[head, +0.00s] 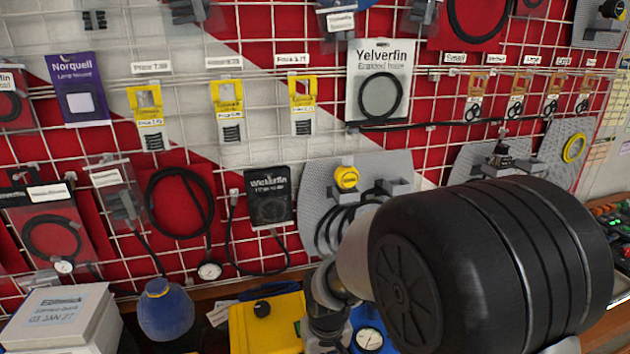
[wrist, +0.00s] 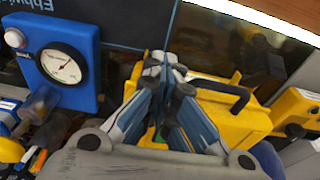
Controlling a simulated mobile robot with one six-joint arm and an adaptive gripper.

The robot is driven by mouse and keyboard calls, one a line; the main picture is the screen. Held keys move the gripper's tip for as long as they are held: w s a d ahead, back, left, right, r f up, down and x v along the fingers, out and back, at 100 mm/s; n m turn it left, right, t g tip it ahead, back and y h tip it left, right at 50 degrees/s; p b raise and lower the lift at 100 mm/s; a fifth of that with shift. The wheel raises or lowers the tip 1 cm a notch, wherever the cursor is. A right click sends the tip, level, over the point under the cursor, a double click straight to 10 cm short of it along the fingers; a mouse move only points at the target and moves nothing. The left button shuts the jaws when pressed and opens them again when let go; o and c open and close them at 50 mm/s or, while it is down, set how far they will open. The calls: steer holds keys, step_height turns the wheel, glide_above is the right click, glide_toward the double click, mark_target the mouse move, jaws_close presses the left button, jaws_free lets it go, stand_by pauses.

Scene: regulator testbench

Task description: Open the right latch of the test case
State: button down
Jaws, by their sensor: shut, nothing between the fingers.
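The yellow test case (wrist: 235,112) is in the middle of the wrist view, with a black handle (wrist: 232,92) on it. My gripper (wrist: 165,72) is shut and empty, and its fingers cover part of the case. I cannot tell whether the fingertips touch it. Neither latch shows clearly, so I cannot tell the right latch's state. In the head view my gripper (head: 328,325) is low in the picture, partly hidden by my arm, and I cannot make out the case for sure there.
A blue gauge box (wrist: 62,62) stands left of the case in the wrist view. Another yellow box (wrist: 300,104) with a black knob is at the right. In the head view, a yellow box (head: 250,332) is left of my gripper. A pegboard grid of hanging goods stands behind.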

steer(key=shift+g, duration=0.8)
steer(key=s+f, duration=0.1)
steer(key=s, duration=0.1)
steer(key=s+d+f, duration=0.1)
steer(key=s, duration=0.2)
steer(key=shift+s+d+f, duration=0.35)
steer(key=shift+s+f, duration=0.05)
step_height(320, 180, up, 7)
steer(key=w+p, duration=0.1)
steer(key=p, duration=0.5)
steer(key=shift+w+a+p, duration=0.25)
steer(key=shift+p, duration=0.05)
steer(key=shift+r, duration=0.1)
steer(key=s+d+r+m+t, duration=0.1)
steer(key=s+d+r, duration=0.2)
steer(key=r, duration=0.3)
steer(key=s+d+r+m+t+b, duration=0.1)
steer(key=s+d+r+t, duration=0.1)
steer(key=s+d+r, duration=0.2)
steer(key=s+d+r+m+t, duration=0.1)
steer(key=s+d+r, duration=0.3)
steer(key=s+r, duration=0.3)
step_height(320, 180, up, 3)
steer(key=shift+s+f+t+b, duration=0.15)
steer(key=shift+f+t+b, duration=0.05)
steer(key=shift+t+b, duration=0.1)
